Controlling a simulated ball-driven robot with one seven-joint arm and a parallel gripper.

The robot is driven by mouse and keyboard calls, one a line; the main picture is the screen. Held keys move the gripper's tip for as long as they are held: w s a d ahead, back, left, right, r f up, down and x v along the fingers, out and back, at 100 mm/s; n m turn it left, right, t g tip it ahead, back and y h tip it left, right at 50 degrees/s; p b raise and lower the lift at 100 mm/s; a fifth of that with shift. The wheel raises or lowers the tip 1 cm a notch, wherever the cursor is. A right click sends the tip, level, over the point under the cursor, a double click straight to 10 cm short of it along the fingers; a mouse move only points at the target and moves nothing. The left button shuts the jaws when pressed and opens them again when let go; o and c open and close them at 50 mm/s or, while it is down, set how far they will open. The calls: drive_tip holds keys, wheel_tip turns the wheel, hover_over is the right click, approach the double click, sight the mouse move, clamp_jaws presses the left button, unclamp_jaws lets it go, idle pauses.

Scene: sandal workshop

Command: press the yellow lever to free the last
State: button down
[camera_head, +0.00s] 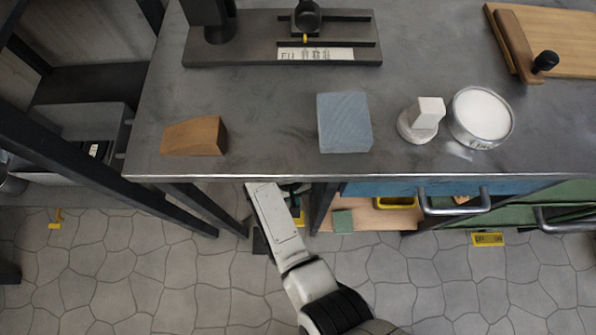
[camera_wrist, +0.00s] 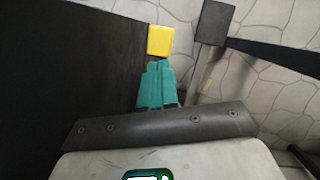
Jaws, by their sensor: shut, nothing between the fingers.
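A yellow block (camera_wrist: 160,41), which looks like the lever, shows in the wrist view just beyond my fingertips, at the edge of a dark panel. My gripper (camera_wrist: 156,68) has teal fingers that are closed together and empty. Their tips point at the yellow block and look very near it; I cannot tell whether they touch. In the head view a bit of yellow (camera_head: 300,215) shows below the bench edge beside my arm, which mostly hides it. A dark rounded piece (camera_head: 307,15), possibly the last, stands on a dark fixture (camera_head: 235,52) at the back of the bench.
The grey bench top (camera_head: 270,120) holds a wooden block (camera_head: 195,136), a blue-grey block (camera_head: 344,122), a white knobbed piece (camera_head: 428,112) and a round tin (camera_head: 481,117). Bench legs flank my arm below. Drawers with handles (camera_head: 455,209) are at right. Stone floor (camera_head: 120,265) lies in front.

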idle(0.3)
drive_tip(key=b+x, duration=0.6)
drive_tip(key=x, duration=0.1)
drive_tip(key=shift+b, duration=0.3)
